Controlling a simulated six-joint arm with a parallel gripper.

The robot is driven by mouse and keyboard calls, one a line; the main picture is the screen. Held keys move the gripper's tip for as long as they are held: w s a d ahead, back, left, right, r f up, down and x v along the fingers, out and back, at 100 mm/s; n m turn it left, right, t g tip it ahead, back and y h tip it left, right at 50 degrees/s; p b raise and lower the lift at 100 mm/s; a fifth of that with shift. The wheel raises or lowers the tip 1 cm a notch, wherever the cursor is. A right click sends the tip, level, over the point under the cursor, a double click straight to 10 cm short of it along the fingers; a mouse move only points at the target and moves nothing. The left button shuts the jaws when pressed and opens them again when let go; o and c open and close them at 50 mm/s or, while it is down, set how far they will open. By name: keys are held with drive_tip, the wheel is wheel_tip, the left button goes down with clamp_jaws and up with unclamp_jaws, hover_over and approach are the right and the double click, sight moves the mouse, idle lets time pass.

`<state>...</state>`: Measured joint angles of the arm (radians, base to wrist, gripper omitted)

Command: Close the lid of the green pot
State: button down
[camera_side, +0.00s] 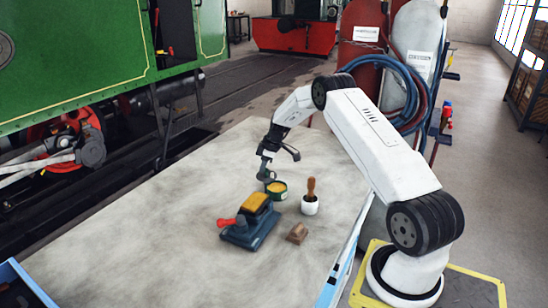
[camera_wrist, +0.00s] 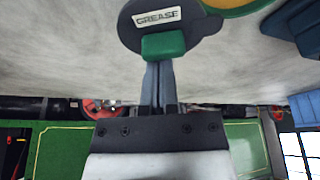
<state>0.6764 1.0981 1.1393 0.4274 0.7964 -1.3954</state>
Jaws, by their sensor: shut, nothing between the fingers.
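The green pot (camera_side: 279,196) stands on the table with yellow contents showing, so it is open. Its dark round lid (camera_wrist: 197,37) has a GREASE label and a green tab (camera_wrist: 163,46). In the wrist view, part of the yellow contents (camera_wrist: 232,6) shows at the top, beside the lid. My gripper (camera_wrist: 158,68) is shut and empty, with its fingertips right at the green tab; I cannot tell whether they touch it. In the side view my gripper (camera_side: 266,171) is low at the pot's left side, and the lid is hard to make out there.
A brush in a white cup (camera_side: 310,204) stands just right of the pot. A blue tool with a yellow top (camera_side: 248,226) and a brown block (camera_side: 298,233) lie in front. The table's left part is clear. A blue tray (camera_side: 22,280) is at lower left.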

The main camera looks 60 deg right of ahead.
sight(273, 174)
drive_tip(key=shift+s+d+m, duration=0.15)
drive_tip(key=shift+m, duration=0.35)
drive_tip(key=m, duration=0.1)
drive_tip(key=s+m+h, duration=0.1)
drive_tip(key=m, duration=0.2)
drive_tip(key=shift+s+d+h, duration=0.25)
drive_tip(key=shift+d+h, duration=0.05)
drive_tip(key=shift+d, duration=0.1)
drive_tip(key=s+m+h, duration=0.1)
drive_tip(key=m, duration=0.1)
drive_tip(key=s+m, duration=0.1)
drive_tip(key=m, duration=0.2)
drive_tip(key=shift+s+m+h, duration=0.15)
drive_tip(key=shift+m+h, duration=0.15)
drive_tip(key=shift+h, duration=0.1)
drive_tip(key=shift+s+a+m+g+h, duration=0.15)
drive_tip(key=shift+s+m+g+h, duration=0.25)
drive_tip(key=shift+m, duration=0.7)
drive_tip(key=shift+s+a+m+g+h, duration=0.15)
drive_tip(key=shift+s+m, duration=0.3)
drive_tip(key=shift+m, duration=0.65)
drive_tip(key=shift+s+a+m+g+h, duration=0.2)
drive_tip(key=shift+s+a+m+g, duration=0.15)
drive_tip(key=shift+m, duration=0.75)
drive_tip(key=shift+s+a+m+g+h, duration=0.2)
drive_tip(key=shift+s+a+m, duration=0.1)
drive_tip(key=shift+m, duration=0.8)
drive_tip(key=shift+s+a, duration=0.3)
drive_tip(key=shift+a, duration=0.25)
